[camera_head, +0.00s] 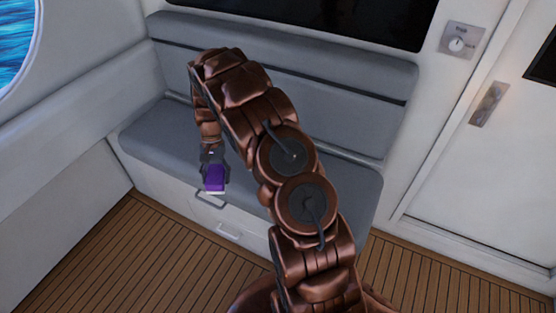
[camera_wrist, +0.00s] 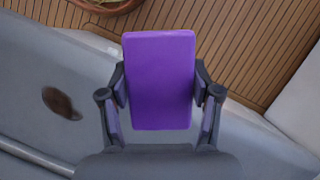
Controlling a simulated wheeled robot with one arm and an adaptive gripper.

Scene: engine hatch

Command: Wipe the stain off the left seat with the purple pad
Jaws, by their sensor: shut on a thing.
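The purple pad (camera_wrist: 160,80) is held between the fingers of my gripper (camera_head: 213,160), which is shut on it. In the head view the pad (camera_head: 215,178) shows at the front edge of the grey seat (camera_head: 155,135), over its left part. The wrist view shows a dark brown stain (camera_wrist: 61,103) on the grey seat surface (camera_wrist: 35,70), left of the pad and apart from it. In the head view I cannot see the stain; my arm covers part of the seat. I cannot tell whether the pad touches the seat.
The padded backrest (camera_head: 340,80) stands behind the seat. White drawers with handles (camera_head: 229,231) are below it. A white wall (camera_head: 70,150) bounds the left side, and a white door (camera_head: 470,190) is at the right. The wooden floor (camera_head: 110,260) is clear at the front left.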

